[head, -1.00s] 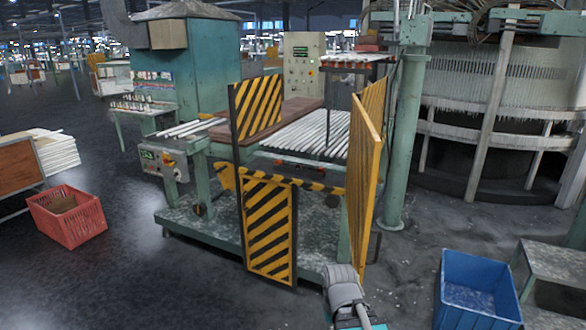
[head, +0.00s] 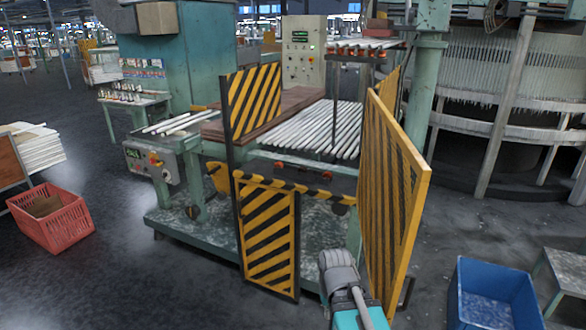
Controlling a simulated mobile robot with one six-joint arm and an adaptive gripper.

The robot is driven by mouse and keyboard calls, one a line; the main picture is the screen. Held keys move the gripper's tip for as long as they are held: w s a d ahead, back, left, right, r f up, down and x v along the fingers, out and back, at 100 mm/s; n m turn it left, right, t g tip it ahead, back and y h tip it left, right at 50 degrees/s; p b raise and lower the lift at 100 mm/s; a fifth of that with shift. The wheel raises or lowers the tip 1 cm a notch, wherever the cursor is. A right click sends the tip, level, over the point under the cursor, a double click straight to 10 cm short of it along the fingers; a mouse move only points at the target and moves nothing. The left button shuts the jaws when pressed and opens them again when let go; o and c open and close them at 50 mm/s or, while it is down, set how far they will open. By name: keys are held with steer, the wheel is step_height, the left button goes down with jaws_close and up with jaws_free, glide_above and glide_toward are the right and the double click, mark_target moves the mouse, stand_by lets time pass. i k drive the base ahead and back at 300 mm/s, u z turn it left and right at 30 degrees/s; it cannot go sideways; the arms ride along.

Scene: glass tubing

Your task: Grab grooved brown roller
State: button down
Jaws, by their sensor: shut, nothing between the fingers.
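A long brown part (head: 300,117) lies across the middle of the green machine (head: 195,190), between two sets of white glass tubes. It is partly hidden by a striped panel. I cannot tell whether it is the grooved brown roller; no grooves show clearly at this size. A grey and teal part of my own arm (head: 345,285) shows at the bottom, in front of the machine and left of the large striped panel. My gripper's fingers are not in view.
Yellow-and-black striped panels (head: 268,240) guard the machine's front, and a tall one (head: 392,190) stands on its right. A red crate (head: 60,220) sits on the floor at left, a blue bin (head: 493,295) at lower right. The dark floor at front left is clear.

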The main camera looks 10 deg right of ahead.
mark_target(302, 168)
steer(key=u, duration=0.05)
steer(key=i, duration=0.15)
steer(key=z, duration=0.15)
steer(key=k, duration=0.6)
steer(key=u, duration=0.35)
steer(key=i, duration=0.6)
steer(key=u, duration=0.5)
steer(key=i, duration=1.25)
steer(key=z, duration=0.7)
steer(key=i, duration=0.5)
steer(key=z, duration=0.5)
